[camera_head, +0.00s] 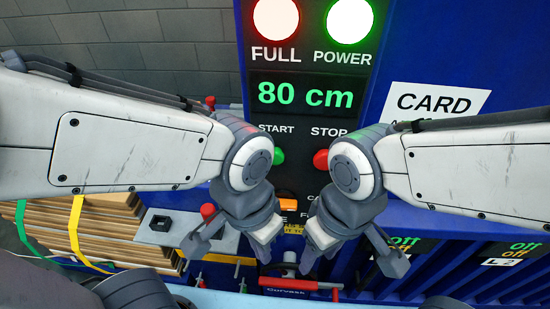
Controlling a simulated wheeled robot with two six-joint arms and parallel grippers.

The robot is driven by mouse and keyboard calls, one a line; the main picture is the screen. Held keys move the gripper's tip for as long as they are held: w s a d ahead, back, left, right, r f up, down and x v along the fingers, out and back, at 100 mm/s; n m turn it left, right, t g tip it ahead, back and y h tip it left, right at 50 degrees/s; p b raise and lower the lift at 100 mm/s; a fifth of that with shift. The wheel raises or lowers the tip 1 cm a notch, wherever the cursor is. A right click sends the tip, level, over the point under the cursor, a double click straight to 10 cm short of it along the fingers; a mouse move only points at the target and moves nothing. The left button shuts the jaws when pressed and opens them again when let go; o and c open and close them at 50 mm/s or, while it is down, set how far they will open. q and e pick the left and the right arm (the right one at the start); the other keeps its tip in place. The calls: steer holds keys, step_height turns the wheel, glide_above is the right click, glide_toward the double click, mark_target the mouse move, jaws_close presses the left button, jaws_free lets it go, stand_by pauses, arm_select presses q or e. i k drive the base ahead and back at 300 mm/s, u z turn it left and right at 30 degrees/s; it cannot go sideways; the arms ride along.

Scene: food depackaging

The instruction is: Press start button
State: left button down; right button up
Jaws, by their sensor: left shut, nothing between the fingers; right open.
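The green start button (279,157) sits on the dark control panel under the START label. My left wrist hides part of it. The red stop button (321,159) is to its right under the STOP label, partly covered by my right wrist. My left gripper (266,247) is shut and empty, pointing down below the start button in the picture. My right gripper (311,252) is open and empty, pointing down below the stop button. Neither set of fingertips appears on a button.
The panel has a lit FULL lamp (276,18), a lit POWER lamp (350,20) and a display (306,94) reading 80 cm. An orange switch (287,204) is lower between my grippers. A red-handled part (288,283) is below. Stacked cardboard (110,217) stands at left.

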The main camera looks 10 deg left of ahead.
mark_target(280, 157)
steer(key=u, duration=1.55)
steer(key=k, duration=0.9)
steer(key=z, duration=0.95)
